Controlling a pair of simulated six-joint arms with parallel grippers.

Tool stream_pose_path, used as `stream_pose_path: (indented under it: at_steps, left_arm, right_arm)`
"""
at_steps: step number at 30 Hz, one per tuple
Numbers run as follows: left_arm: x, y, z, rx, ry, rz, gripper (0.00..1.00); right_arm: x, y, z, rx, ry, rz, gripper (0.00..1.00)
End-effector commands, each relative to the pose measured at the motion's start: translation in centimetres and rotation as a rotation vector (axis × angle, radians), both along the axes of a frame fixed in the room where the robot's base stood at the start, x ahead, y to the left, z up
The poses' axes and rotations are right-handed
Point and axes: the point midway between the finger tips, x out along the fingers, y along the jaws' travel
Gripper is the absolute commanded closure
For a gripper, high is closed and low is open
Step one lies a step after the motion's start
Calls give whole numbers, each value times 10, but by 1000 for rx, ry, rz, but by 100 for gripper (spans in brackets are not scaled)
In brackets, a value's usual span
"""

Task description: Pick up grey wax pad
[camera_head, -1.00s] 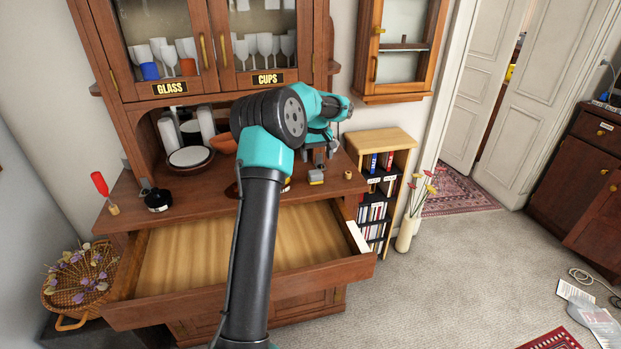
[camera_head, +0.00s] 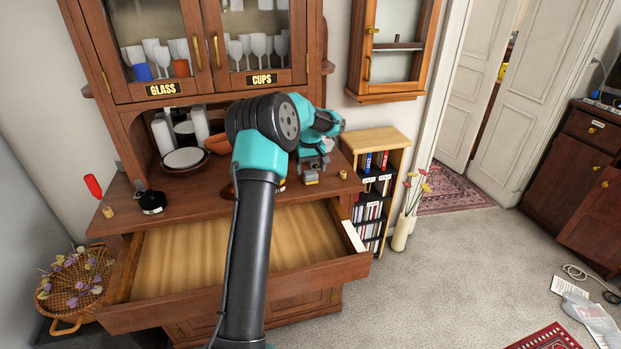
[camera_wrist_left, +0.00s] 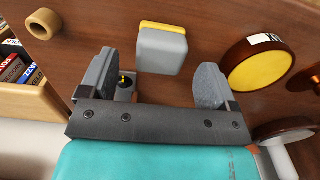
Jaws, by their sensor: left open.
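The grey wax pad (camera_wrist_left: 162,50), a grey block with a yellow edge, lies on the wooden cabinet top. In the left wrist view it is between and just beyond my left gripper's fingertips. My left gripper (camera_wrist_left: 155,78) is open and holds nothing; its fingers stand on either side of the pad, with the pad a little ahead of them. In the head view the left gripper (camera_head: 312,170) is over the right part of the cabinet top, and the pad (camera_head: 311,182) shows small just below it. My right gripper is not in view.
A wooden ring (camera_wrist_left: 43,24) and a round yellow-topped tin (camera_wrist_left: 256,64) lie on either side of the pad. A drawer (camera_head: 215,252) stands open below the top. A bookcase (camera_head: 375,140) stands to the right. Plates (camera_head: 184,158) sit further left.

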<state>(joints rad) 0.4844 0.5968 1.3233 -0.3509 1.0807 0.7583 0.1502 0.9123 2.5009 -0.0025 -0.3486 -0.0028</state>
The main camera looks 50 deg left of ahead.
Motion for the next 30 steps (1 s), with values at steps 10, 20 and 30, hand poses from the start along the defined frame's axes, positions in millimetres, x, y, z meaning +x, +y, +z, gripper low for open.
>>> stream_pose_path:
  at_steps: [10,20,30]
  left_arm:
    - [-1,0,-26,0,-1,-1,17]
    - [-1,0,-26,0,-1,-1,17]
    - [-1,0,-26,0,-1,-1,45]
  right_arm:
    - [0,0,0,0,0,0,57]
    - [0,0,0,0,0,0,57]
    - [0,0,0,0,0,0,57]
